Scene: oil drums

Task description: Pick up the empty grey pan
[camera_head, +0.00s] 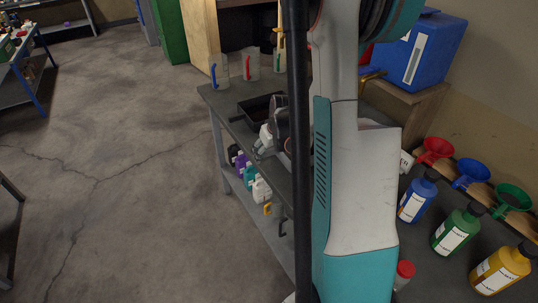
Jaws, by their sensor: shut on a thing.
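The dark grey pan (252,105) is a shallow rectangular tray at the far part of the workbench, left of my arm. It looks empty, with its right end partly hidden by my arm and the black column. My gripper (268,137) is at the pan's near edge and is shut on it. The fingertips are small and partly hidden, so the exact contact is hard to see. I cannot tell whether the pan touches the bench.
Clear jugs with blue (219,72) and red (250,65) handles stand behind the pan. Small bottles (261,188) sit on the lower shelf. Blue (417,197), green (457,230) and yellow (501,270) bottles and coloured funnels (472,174) stand right. Floor (120,150) at left is open.

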